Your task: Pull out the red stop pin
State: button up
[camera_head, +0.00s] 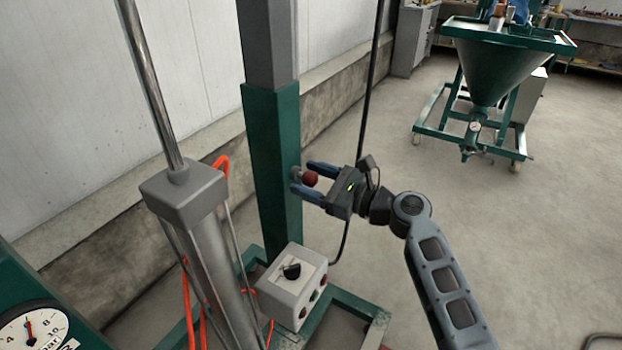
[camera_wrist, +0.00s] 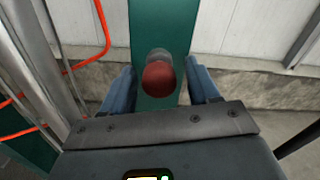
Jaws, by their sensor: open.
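The red stop pin (camera_head: 310,178) has a round red knob on a short grey collar and sticks out of the right side of the green post (camera_head: 274,170). In the wrist view the red knob (camera_wrist: 159,79) sits in front of the green post (camera_wrist: 160,30), near the middle. My gripper (camera_head: 306,179) is open, with its two blue fingers on either side of the knob. In the wrist view my gripper (camera_wrist: 160,90) shows a gap between each finger and the knob.
A grey cylinder with a steel rod (camera_head: 185,190) stands left of the post. A control box (camera_head: 292,283) with a black knob sits below the pin. An orange hose (camera_head: 186,300) runs beside the cylinder. A green hopper (camera_head: 505,75) stands far off at the right; the floor between is clear.

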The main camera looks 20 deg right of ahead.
grip_shut()
dwell(0.6)
